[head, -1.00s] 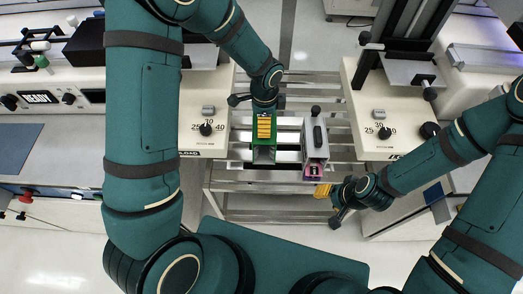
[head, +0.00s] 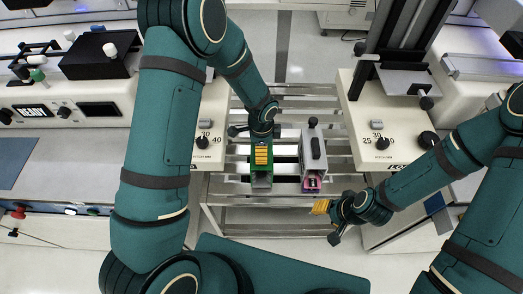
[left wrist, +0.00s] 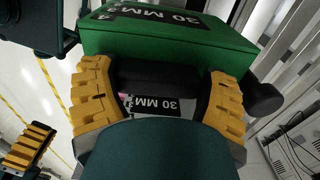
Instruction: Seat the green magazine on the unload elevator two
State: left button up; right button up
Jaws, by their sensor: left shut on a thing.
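The green magazine (head: 261,178) is upright above or on the slatted rack in the head view; whether it touches the rack I cannot tell. My left gripper (head: 262,140) is shut on its black handle. In the left wrist view the green magazine (left wrist: 165,38) carries a "30 MM" label, and the left gripper's yellow fingers (left wrist: 158,98) clasp the handle from both sides. My right gripper (head: 321,207) is at the rack's front right, with nothing visible in it; its finger gap is unclear. An elevator with a dark column and grey plate (head: 397,84) stands at right; its number is unreadable.
A grey magazine with a pink lower front (head: 313,165) stands close right of the green one on the rack (head: 245,214). Cream dial consoles flank the rack at left (head: 207,122) and right (head: 362,110). A black box (head: 100,55) is at far left.

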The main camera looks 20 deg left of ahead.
pick_arm(q)
jog(key=shift+f, duration=0.95)
jog(key=shift+r, duration=0.1)
jog(key=o, duration=0.9)
jog(key=shift+f, duration=0.2)
jog(key=shift+c, duration=0.2)
jog(key=shift+o, duration=1.4)
jog(key=shift+r, duration=0.1)
